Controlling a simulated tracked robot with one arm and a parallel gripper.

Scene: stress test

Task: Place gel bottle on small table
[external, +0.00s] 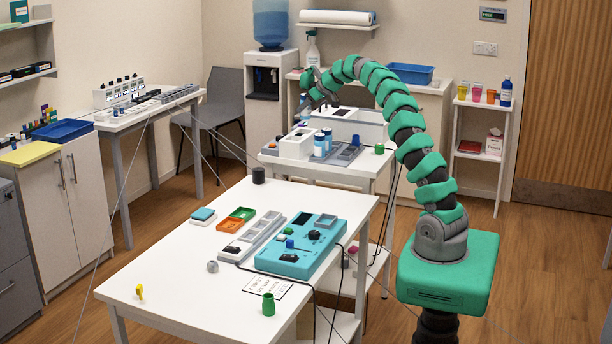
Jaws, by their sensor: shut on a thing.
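My gripper (308,103) is at the far end of my green and grey arm, which arches over to the left above the equipment table (345,172). It is shut on a small, partly hidden thing with a bluish part; I cannot tell whether it is the gel bottle. A blue bottle with a white label (505,92) stands at the right end of the small white side table (478,102). Which table the task means is not clear.
Below my gripper, blue-and-white bottles (319,146) stand beside a white box (297,144). Behind are a spray bottle (313,48) and a blue tray (405,74). Several cups (476,94) stand on the side table. The front table (180,308) has free room at its front left.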

